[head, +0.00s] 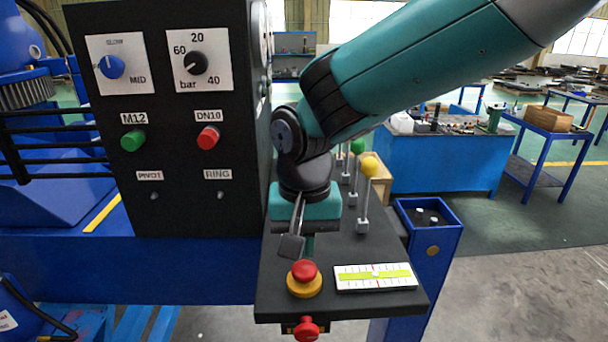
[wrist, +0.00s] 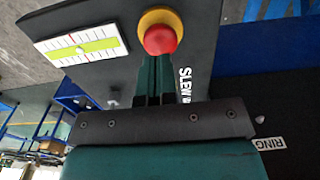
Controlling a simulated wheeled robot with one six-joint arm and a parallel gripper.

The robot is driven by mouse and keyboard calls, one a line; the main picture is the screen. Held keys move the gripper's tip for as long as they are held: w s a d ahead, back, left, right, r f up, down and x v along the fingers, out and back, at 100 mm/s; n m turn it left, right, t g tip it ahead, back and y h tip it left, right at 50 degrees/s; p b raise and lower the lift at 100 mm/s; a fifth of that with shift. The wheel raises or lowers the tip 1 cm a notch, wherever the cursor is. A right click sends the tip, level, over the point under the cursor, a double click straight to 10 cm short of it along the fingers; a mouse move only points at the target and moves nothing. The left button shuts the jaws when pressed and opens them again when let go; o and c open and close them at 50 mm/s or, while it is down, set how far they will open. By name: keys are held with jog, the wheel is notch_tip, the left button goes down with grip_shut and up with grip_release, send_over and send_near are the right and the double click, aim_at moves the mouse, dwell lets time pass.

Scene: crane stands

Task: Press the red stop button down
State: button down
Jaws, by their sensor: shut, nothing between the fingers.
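A red stop button (head: 305,269) with a round mushroom head sits on a yellow collar on the dark console ledge. It also shows in the wrist view (wrist: 160,40), just beyond my fingertips. My gripper (head: 308,252) points down at the ledge, with its fingers shut and empty. In the wrist view the fingertips (wrist: 154,62) lie at the edge of the red head. I cannot tell whether they touch it. A second red knob (head: 306,328) is on the ledge's front face, below the stop button.
A white and yellow-green level gauge (head: 375,277) lies right of the button. Levers with yellow (head: 370,167) and green knobs stand behind it, right of my arm. A black upright panel (head: 170,130) with dials and buttons stands at the left. A blue post (head: 430,245) is at the right.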

aim_at(305, 267)
notch_tip(305, 267, up, 2)
jog(key=shift+w+b, duration=0.1)
jog(key=shift+b, duration=0.6)
notch_tip(305, 267, up, 9)
jog(key=b, duration=0.2)
jog(key=shift+f, duration=0.1)
jog(key=s+d+f+n+y+b, duration=0.2)
jog(key=s+d+f+n+b, duration=0.1)
jog(key=s+d+f, duration=0.2)
jog(key=s+d+f+n+y+b, duration=0.2)
jog(key=s+d+f+n+b, duration=0.2)
jog(key=s+f, duration=0.6)
jog(key=shift+s+d+n, duration=0.3)
jog(key=shift+s+d, duration=0.3)
jog(key=shift+d, duration=0.65)
